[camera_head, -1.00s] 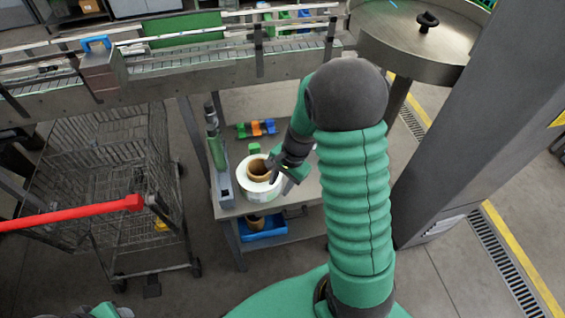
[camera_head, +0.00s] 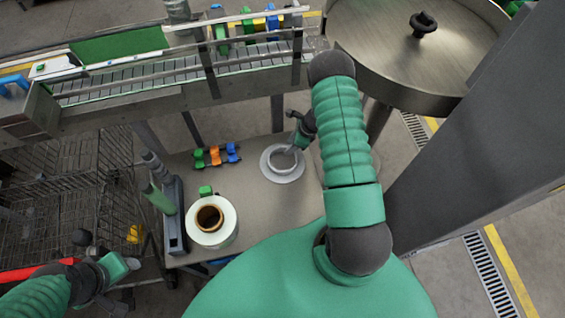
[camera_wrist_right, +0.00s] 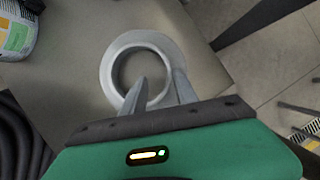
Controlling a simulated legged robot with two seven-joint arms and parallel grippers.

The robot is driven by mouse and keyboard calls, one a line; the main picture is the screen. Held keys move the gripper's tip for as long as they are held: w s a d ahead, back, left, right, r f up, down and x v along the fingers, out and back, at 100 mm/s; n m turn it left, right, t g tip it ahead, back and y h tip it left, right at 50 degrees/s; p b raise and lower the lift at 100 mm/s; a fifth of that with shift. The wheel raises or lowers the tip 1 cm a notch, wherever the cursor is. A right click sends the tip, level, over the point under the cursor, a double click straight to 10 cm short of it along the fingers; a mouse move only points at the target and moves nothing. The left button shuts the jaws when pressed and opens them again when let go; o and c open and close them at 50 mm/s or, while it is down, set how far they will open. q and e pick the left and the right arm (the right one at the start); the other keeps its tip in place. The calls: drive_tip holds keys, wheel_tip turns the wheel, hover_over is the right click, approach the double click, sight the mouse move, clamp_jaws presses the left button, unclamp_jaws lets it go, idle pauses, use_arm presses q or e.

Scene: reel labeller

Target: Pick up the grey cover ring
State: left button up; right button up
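The grey cover ring (camera_head: 269,172) lies flat on the small table, right of the white label reel. It has a wide flange and a raised collar around an open hole. In the right wrist view the ring (camera_wrist_right: 112,62) is just ahead of the fingers. My right gripper (camera_head: 291,150) is at the ring from above. Its fingers (camera_wrist_right: 158,78) are apart, one over the hole and one over the right side of the rim. I cannot tell whether they touch it. My left gripper (camera_head: 118,278) is at the lower left, away from the table; its fingers are unclear.
The white reel (camera_head: 228,226) with a brown core stands at the table's front. A grey holder (camera_head: 173,215) with green and grey tools is at the left edge. Coloured parts (camera_head: 215,155) lie behind. The conveyor (camera_head: 165,85) and round metal table (camera_head: 420,50) border the back.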

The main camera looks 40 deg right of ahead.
sight(286, 147)
drive_tip(key=f, duration=0.1)
drive_tip(key=w+d+f, duration=0.1)
drive_tip(key=f, duration=0.1)
drive_tip(key=w+d+f, duration=0.1)
drive_tip(key=shift+w+f, duration=0.25)
drive_tip(key=shift+f, duration=0.1)
drive_tip(key=shift+w+a, duration=0.15)
drive_tip(key=shift+a, duration=0.05)
drive_tip(key=shift+a+r, duration=0.1)
drive_tip(key=shift+a, duration=0.25)
drive_tip(key=shift+a+r, duration=0.4)
drive_tip(key=shift+a, duration=0.25)
drive_tip(key=c, duration=0.5)
drive_tip(key=shift+a, duration=0.1)
clamp_jaws()
drive_tip(key=shift+d+f, duration=0.15)
drive_tip(key=shift+d, duration=0.3)
drive_tip(key=shift+s+d+f, duration=0.1)
drive_tip(key=shift+s+d, duration=0.15)
drive_tip(key=shift+s, duration=0.05)
use_arm(q)
drive_tip(key=shift+w+d+r, duration=0.25)
drive_tip(key=shift+w+d, duration=0.05)
drive_tip(key=shift+w, duration=0.2)
drive_tip(key=shift+w+d+r, duration=0.2)
drive_tip(key=shift+w+d, duration=0.1)
drive_tip(key=shift+w, duration=0.15)
use_arm(e)
drive_tip(key=shift+a, duration=0.35)
